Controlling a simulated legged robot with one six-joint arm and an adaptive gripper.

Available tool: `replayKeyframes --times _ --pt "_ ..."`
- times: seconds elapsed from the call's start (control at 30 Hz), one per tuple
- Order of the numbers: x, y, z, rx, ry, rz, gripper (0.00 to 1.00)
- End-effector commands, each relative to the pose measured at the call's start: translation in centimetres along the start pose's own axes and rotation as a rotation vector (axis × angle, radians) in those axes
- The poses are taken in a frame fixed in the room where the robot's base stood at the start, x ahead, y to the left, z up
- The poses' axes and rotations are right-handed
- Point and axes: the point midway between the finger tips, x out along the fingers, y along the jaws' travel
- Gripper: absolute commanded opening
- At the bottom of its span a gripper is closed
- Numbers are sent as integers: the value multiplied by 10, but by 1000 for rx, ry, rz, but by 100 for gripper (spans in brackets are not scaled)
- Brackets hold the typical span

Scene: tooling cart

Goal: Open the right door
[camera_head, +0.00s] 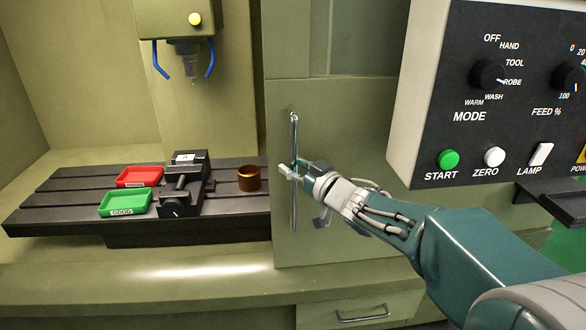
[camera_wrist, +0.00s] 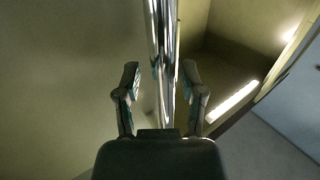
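The right door (camera_head: 345,120) is an olive-green panel right of the machine's opening in the head view. A vertical metal handle (camera_head: 294,220) stands near its left edge. My gripper (camera_head: 291,171) is at the handle, around mid-height. In the wrist view, the handle (camera_wrist: 163,40) runs between the two fingers of my gripper (camera_wrist: 161,84). The fingers are apart, with a narrow gap seen on each side of the bar. The fingertips are small in the head view, and contact with the handle cannot be made out there.
Left of the door, the open machine interior holds a black slotted table (camera_head: 230,204) with a red tray (camera_head: 139,177), a green tray (camera_head: 125,203), a vise (camera_head: 183,185) and a copper-coloured cup (camera_head: 249,178). A control panel (camera_head: 500,130) juts out at right. A drawer handle (camera_head: 362,315) is below.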

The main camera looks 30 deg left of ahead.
Motion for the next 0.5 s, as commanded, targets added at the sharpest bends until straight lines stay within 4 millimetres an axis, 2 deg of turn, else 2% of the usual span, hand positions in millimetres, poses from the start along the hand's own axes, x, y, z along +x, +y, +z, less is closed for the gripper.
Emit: replayKeyframes --times 0.33,0.5 --pt "-2 0 1 1 -1 -2 60" --pt "-22 1 0 1 -2 1 60"
